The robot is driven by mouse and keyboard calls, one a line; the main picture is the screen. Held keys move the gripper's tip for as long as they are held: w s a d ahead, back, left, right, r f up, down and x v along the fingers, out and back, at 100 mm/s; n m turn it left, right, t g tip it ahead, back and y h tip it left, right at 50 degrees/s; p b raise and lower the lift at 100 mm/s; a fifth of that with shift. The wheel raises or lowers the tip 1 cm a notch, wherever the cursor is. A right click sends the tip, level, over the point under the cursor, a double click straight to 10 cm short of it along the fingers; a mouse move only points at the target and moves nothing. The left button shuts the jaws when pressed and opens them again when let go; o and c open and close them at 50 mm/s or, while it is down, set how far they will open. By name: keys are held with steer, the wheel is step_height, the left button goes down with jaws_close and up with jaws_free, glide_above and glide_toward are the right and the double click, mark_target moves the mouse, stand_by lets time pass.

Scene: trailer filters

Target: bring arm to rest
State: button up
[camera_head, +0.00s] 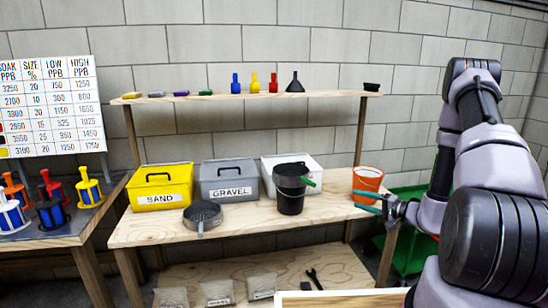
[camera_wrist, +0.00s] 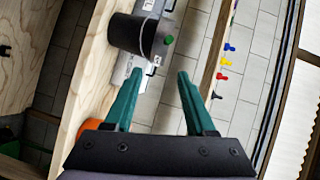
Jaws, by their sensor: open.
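My arm (camera_head: 465,170) reaches in from the right side of the head view, bent at the elbow. My gripper (camera_head: 362,202) is in front of the orange bucket (camera_head: 368,181) at the right end of the workbench (camera_head: 240,225). Its teal fingers point left in the head view. In the wrist view the two fingers of my gripper (camera_wrist: 160,75) are spread apart with nothing between them. An orange edge of the bucket (camera_wrist: 95,126) shows behind the left finger's base. Whether the fingers touch the bucket cannot be told.
A black bucket (camera_head: 290,201) with a dark pan and green handle on top stands left of my gripper. Yellow SAND (camera_head: 161,187) and grey GRAVEL (camera_head: 229,181) boxes stand farther left. A shelf (camera_head: 330,95) runs above. A green cart (camera_head: 405,250) stands beneath my arm.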

steer(key=s+a+r+n+g, duration=0.2)
steer(key=s+a+r+g, duration=0.15)
steer(key=r, duration=0.35)
steer(key=s+a+r+n+g, duration=0.2)
steer(key=s+a+r+g, duration=0.15)
steer(key=r, duration=0.45)
steer(key=s+a+r+n+g, duration=0.2)
steer(key=s+a+r+g, duration=0.15)
steer(key=r, duration=0.35)
steer(key=s+d+r+m+t+h, duration=0.1)
steer(key=s+d+r+t+h, duration=0.1)
steer(key=s+r+h, duration=0.3)
steer(key=s+d+r+m+t+h, duration=0.1)
steer(key=s+r+t+h, duration=0.3)
steer(key=s+r, duration=0.6)
steer(key=shift+s+d+r+m+h, duration=0.4)
steer(key=shift+s+d, duration=0.45)
steer(key=shift+s, duration=0.05)
